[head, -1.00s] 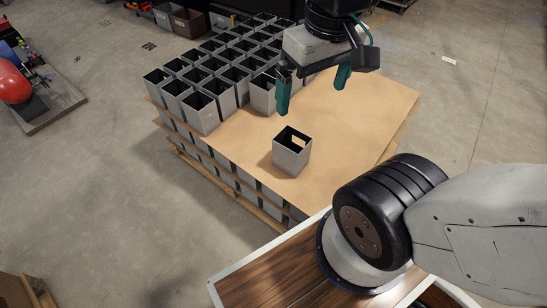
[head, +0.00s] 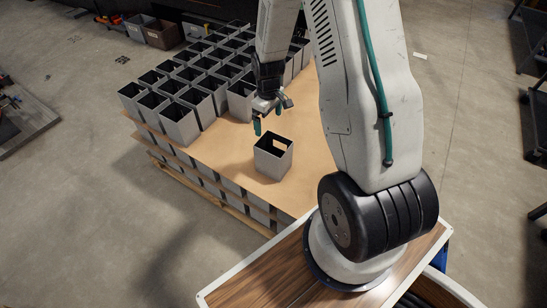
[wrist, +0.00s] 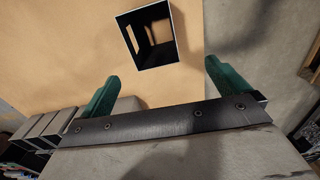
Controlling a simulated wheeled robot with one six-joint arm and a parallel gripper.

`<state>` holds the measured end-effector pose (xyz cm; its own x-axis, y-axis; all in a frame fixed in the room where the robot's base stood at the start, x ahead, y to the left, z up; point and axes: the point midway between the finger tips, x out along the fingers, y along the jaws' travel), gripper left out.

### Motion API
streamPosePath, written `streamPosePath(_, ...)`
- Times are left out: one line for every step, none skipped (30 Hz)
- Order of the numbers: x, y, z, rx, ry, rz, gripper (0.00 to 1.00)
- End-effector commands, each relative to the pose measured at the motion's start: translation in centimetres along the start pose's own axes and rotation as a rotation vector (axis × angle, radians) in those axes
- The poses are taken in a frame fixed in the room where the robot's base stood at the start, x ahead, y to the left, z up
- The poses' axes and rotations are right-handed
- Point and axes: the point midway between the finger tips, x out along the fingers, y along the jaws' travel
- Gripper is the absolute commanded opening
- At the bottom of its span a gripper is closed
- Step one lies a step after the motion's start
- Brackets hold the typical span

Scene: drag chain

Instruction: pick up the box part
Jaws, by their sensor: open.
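A grey, open-topped square box part (head: 272,160) stands upright and alone near the front edge of the cardboard-covered pallet stack. My gripper (head: 271,115) is above and just behind it in the head view, apart from it. In the wrist view my gripper (wrist: 166,84) shows two green fingers spread wide with nothing between them. There the box part (wrist: 158,62) lies beyond the fingertips, its open top facing the camera. The right finger is partly hidden in the head view.
Several similar grey boxes (head: 178,122) stand in tight rows at the left and back of the cardboard sheet (head: 222,152). The cardboard around the lone box is clear. My arm hides the sheet's right side. Brown and grey bins (head: 160,34) stand on the floor behind.

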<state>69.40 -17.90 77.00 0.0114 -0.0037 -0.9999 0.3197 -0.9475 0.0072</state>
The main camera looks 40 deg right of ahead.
Motion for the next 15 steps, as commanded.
streamPosePath(2.0,0.5,0.3,-0.006,-0.007,-0.006,1.00)
streamPosePath(3.0,0.7,0.4,-0.012,-0.009,-0.007,1.00)
streamPosePath(4.0,0.9,0.5,-0.020,-0.010,-0.007,1.00)
streamPosePath(4.7,1.1,0.6,-0.023,-0.010,-0.008,1.00)
streamPosePath(5.2,1.2,0.6,-0.027,-0.010,-0.008,1.00)
streamPosePath(5.8,1.4,0.7,-0.031,-0.010,-0.008,1.00)
streamPosePath(6.2,1.4,0.7,-0.033,-0.010,-0.008,1.00)
streamPosePath(6.5,1.5,0.8,-0.035,-0.010,-0.008,1.00)
streamPosePath(6.9,1.5,0.8,-0.036,-0.011,-0.009,1.00)
streamPosePath(7.3,1.5,0.9,-0.036,-0.011,-0.009,1.00)
streamPosePath(7.7,1.5,0.9,-0.037,-0.011,-0.009,1.00)
streamPosePath(8.1,1.5,0.9,-0.037,-0.011,-0.009,1.00)
streamPosePath(8.4,1.5,0.9,-0.037,-0.011,-0.009,1.00)
streamPosePath(8.8,1.5,0.9,-0.037,-0.012,-0.009,1.00)
streamPosePath(9.2,1.5,0.9,-0.037,-0.011,-0.009,1.00)
